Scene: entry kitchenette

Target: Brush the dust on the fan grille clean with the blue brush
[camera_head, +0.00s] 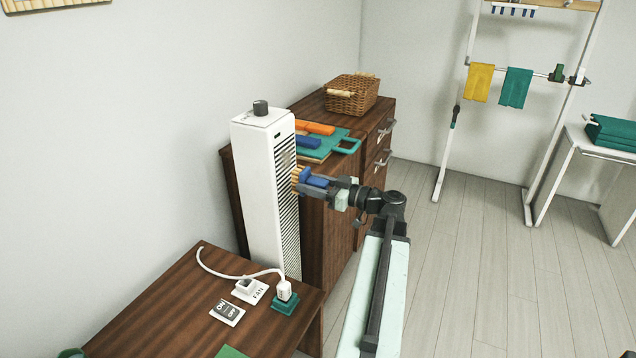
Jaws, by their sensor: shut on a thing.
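The fan is a tall white tower (260,180) with a dark slatted grille (289,220) on its right-facing side. A brownish dust patch (287,158) shows on the upper part of the grille. My gripper (340,190) is shut on the blue brush (317,180), to the right of the fan. The brush's tan bristles (298,179) point left at the grille, a little below the dust patch. I cannot tell whether they touch it.
A dark cabinet (340,225) behind the fan carries a wicker basket (352,95), a green board (335,142) and orange-handled and blue-handled items. A low table (165,300) in front holds an ON/OFF switch (227,312), a FAN plate (250,291) and a green socket (286,304) with a white plug.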

